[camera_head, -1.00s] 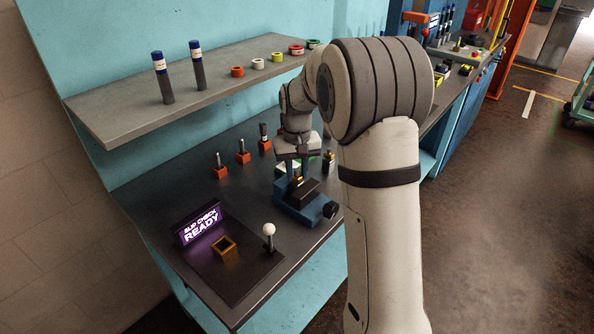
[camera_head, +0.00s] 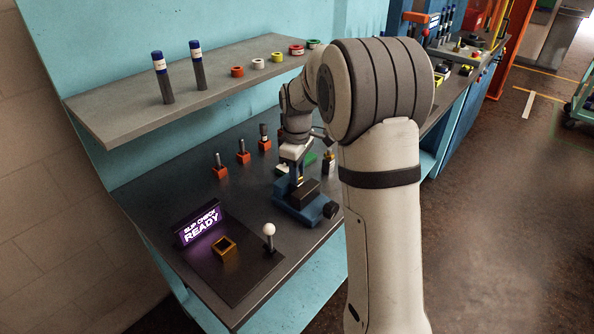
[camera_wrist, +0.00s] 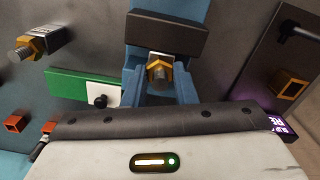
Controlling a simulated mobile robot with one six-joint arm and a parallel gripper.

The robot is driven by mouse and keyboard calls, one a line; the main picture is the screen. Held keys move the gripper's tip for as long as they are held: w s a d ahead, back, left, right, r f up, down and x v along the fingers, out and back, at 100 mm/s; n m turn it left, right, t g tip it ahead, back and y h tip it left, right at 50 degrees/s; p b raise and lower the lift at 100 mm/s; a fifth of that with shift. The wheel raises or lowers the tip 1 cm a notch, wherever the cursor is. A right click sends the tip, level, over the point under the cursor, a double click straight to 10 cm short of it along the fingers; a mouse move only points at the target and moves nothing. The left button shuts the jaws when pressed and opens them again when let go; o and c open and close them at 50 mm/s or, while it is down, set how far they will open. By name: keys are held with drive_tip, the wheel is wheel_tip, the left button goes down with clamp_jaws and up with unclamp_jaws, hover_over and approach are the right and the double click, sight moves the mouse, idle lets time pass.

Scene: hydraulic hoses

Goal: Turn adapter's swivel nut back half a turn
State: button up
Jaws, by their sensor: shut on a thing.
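The adapter stands in a blue vice (camera_head: 306,211) on the bench. In the wrist view, its brass-coloured swivel nut (camera_wrist: 158,73) has a grey threaded end pointing up toward the camera. My gripper (camera_wrist: 160,77) has a blue finger on each side of the nut and is shut on it. The exact finger contact is hard to see. In the head view, my gripper (camera_head: 297,176) is above the vice, and the nut is mostly hidden. A dark vice jaw (camera_wrist: 167,33) lies beside the nut in the wrist view.
A lit "SLIP CHECK READY" sign (camera_head: 198,222), a brass square socket (camera_head: 224,248) and a white-knobbed lever (camera_head: 268,231) stand at the front left. Orange-based fittings (camera_head: 243,152) stand behind. A shelf (camera_head: 130,108) overhangs the back of the bench.

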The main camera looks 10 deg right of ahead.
drive_tip(key=shift+n, duration=1.2)
drive_tip(key=o, duration=1)
drive_tip(key=shift+r, duration=3.95)
